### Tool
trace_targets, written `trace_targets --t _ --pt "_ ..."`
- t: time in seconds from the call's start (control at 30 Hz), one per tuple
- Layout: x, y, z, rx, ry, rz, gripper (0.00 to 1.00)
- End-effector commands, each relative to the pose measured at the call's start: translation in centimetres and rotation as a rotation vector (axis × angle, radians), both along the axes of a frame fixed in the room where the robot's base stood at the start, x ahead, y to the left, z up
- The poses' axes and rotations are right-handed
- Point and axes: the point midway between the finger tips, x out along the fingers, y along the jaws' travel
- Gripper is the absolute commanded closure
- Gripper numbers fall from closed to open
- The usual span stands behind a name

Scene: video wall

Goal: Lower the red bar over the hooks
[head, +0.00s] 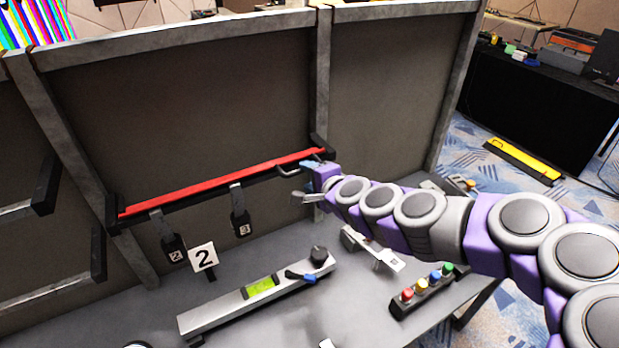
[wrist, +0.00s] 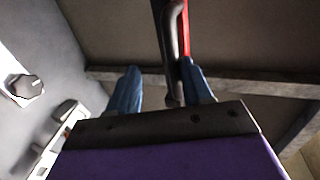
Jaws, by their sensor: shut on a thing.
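The long red bar (head: 215,184) runs along a black rail across the middle panel, sloping up to the right in the head view. Black upright hooks or brackets stand at its left end (head: 112,211) and right end (head: 319,142). I cannot tell whether the bar rests in them. My gripper (head: 312,178) is at the bar's right end, by a grey loop handle (head: 289,171).
Black tags numbered 2 (head: 174,247) and 3 (head: 241,224) hang below the bar. A silver device (head: 255,297) with a green display and a button strip (head: 422,291) lie in front. A grey post stands behind my gripper.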

Motion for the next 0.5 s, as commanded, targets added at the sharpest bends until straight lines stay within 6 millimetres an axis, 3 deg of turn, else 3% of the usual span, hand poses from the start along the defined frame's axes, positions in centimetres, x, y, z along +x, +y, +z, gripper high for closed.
trace_targets --t 0.33,0.5 --pt "-0.2 -0.3 0.0 0.002 0.003 -0.003 0.60" --pt "-1.5 -1.3 0.8 0.003 0.000 -0.004 0.60"
